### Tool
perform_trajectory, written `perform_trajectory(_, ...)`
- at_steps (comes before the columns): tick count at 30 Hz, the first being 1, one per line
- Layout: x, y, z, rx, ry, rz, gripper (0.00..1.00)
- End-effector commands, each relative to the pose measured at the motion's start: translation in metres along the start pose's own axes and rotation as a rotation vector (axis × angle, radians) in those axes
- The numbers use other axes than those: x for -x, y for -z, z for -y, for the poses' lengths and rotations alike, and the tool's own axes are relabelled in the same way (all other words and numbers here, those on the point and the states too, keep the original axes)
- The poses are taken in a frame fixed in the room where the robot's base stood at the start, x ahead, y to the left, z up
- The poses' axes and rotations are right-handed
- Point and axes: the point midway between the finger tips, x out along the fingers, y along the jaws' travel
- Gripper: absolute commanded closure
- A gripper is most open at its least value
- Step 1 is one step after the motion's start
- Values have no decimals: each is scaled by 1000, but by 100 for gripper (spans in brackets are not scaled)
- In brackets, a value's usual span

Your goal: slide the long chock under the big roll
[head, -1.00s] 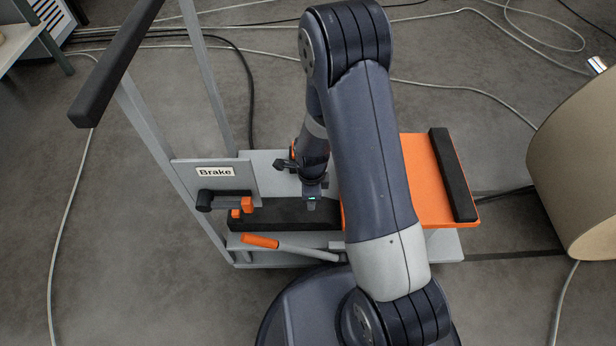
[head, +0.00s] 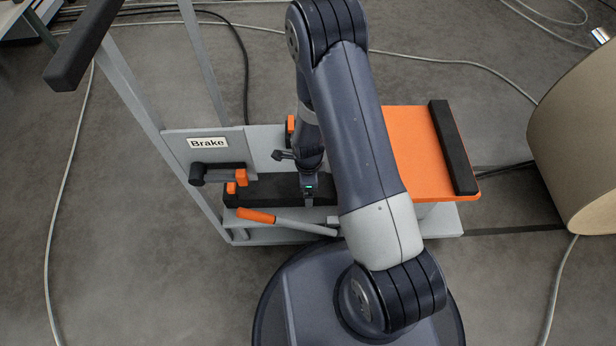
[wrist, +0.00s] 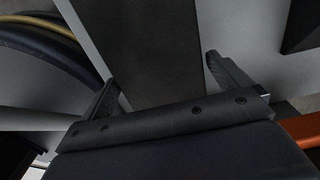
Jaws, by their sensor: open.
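The long chock, a long black bar (head: 268,191), lies on the grey lower deck of a cart, partly hidden by my gripper and arm. My gripper (head: 309,202) points down over the chock. In the wrist view, the two fingers of my gripper (wrist: 164,85) are spread apart, with a dark bar (wrist: 150,45), seemingly the chock, running between them. Whether the fingers touch it cannot be told. The big roll (head: 580,140), tan and cylindrical, stands on the floor at the right, cut off by the picture edge, apart from my gripper.
The cart has a grey panel labelled Brake (head: 208,143), an orange-tipped lever (head: 258,215) in front of the chock, and a raised orange plate (head: 410,150) with a black bar (head: 453,148). Cables (head: 440,62) cross the floor.

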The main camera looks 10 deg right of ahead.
Motion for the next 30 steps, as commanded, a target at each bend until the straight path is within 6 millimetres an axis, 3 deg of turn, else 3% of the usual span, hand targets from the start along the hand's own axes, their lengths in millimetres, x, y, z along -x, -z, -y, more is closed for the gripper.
perform_trajectory(1,-11,0,0,0,0,0,0)
perform_trajectory(6,-26,0,0,0,0,0,0)
perform_trajectory(18,-30,0,0,0,1,1,0)
perform_trajectory(30,-30,0,0,0,1,0,33)
